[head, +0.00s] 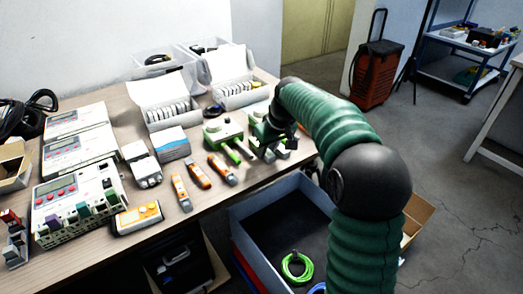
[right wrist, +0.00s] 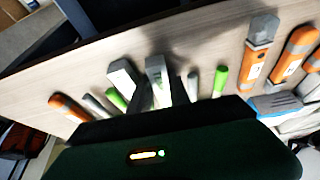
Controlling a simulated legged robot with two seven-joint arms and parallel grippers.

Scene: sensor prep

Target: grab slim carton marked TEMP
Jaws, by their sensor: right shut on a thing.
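I cannot read the word TEMP on any carton. A small white-and-blue carton (head: 172,144) stands on the table, left of my right gripper. Two white cartons with raised lids, the nearer (head: 165,108) and the farther (head: 230,80), stand behind it with rows of pale items inside. My right gripper (head: 272,150) is low over the table's right end, apart from these cartons. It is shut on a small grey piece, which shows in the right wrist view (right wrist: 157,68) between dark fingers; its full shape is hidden. My left gripper is not in view.
Green-and-grey tools (head: 222,130) and orange-and-grey testers (head: 196,174) lie close to my right gripper. White instruments (head: 75,195) fill the table's left side. Below the front edge is a grey-blue bin (head: 240,222) with a green cable coil (head: 297,266).

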